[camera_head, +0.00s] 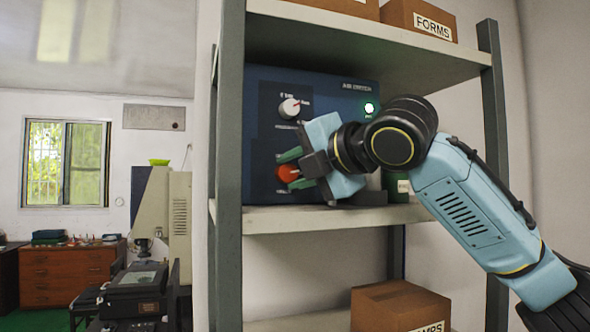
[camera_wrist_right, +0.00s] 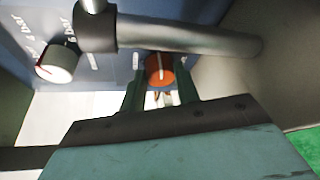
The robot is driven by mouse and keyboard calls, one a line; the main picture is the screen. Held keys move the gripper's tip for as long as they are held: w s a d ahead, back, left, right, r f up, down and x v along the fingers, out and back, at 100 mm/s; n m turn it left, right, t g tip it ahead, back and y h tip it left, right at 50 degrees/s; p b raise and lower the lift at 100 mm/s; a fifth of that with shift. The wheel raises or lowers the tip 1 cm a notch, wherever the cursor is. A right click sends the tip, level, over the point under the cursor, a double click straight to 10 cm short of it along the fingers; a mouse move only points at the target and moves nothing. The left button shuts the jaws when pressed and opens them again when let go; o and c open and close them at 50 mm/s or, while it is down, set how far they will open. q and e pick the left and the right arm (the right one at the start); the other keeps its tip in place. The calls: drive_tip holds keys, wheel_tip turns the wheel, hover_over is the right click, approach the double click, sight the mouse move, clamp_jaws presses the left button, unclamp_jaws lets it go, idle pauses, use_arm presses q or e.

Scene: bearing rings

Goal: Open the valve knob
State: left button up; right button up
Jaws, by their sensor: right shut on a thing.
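An orange-red valve knob (camera_head: 287,173) sits low on the front of a blue panel box (camera_head: 262,150) on the shelf. In the right wrist view the knob (camera_wrist_right: 160,72) has a white line that runs about straight up the picture. My right gripper (camera_head: 289,166) reaches in from the right, with its green fingers on either side of the knob. It is shut on the knob, as the right wrist view (camera_wrist_right: 160,88) also shows. The fingers and gripper body partly cover the knob. My left gripper is not in view.
A white dial (camera_head: 289,108) with pressure marks is above the knob, and a lit green lamp (camera_head: 368,107) is at the panel's upper right. A grey pipe (camera_wrist_right: 185,38) crosses close by the knob in the right wrist view. Shelf posts (camera_head: 229,170) and boards frame the box.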

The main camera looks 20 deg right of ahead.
drive_tip(key=shift+f+m+t+y, duration=0.15)
drive_tip(key=shift+m+t+y, duration=0.2)
drive_tip(key=shift+m, duration=0.65)
drive_tip(key=o, duration=1)
drive_tip(key=shift+c, duration=0.2)
drive_tip(key=b+v, duration=0.4)
drive_tip(key=v, duration=0.9)
drive_tip(key=shift+s+d, duration=0.15)
drive_tip(key=shift+s, duration=0.05)
